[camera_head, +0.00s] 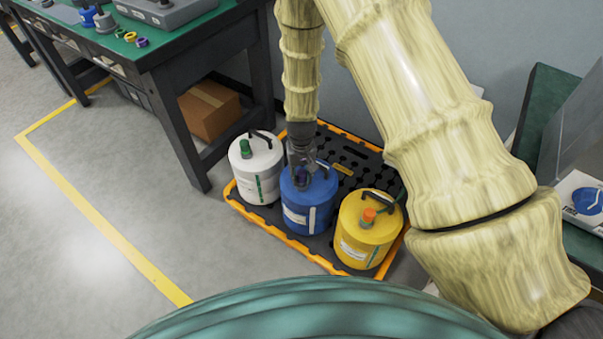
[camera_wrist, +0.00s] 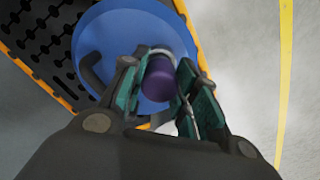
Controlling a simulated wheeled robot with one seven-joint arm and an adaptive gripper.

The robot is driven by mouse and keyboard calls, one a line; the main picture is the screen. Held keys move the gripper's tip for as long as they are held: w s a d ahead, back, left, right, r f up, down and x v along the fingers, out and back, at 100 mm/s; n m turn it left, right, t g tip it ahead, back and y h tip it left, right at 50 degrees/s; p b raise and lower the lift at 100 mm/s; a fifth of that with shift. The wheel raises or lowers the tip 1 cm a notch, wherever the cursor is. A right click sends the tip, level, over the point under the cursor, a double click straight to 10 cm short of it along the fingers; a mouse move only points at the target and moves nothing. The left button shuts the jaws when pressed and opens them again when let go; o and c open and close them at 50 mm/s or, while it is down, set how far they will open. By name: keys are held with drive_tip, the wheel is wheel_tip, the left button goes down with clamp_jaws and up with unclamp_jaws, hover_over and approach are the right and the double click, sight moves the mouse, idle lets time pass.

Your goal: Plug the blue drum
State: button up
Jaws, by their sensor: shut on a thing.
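The blue drum (camera_head: 308,203) stands in the middle of three drums on a black tray with an orange rim (camera_head: 262,226). Its top (camera_wrist: 118,45) fills the upper part of the wrist view, with a black handle on it. My gripper (camera_head: 301,172) is over the top of the blue drum. In the wrist view my gripper (camera_wrist: 160,88) is shut on a purple plug (camera_wrist: 159,80), one green-padded finger on each side. The plug lies over the drum's top. A pale ring shows around it. The plug's lower end is hidden, so I cannot tell whether it is seated.
A white drum (camera_head: 255,170) with a green plug stands to the left, and a yellow drum (camera_head: 366,232) with an orange plug to the right. A green-topped workbench (camera_head: 150,48) stands at the left. Open floor lies in front-left.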

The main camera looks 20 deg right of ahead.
drive_tip(key=shift+f, duration=0.3)
drive_tip(key=o, duration=1.2)
drive_tip(key=shift+c, duration=0.2)
wheel_tip(320, 180, up, 12)
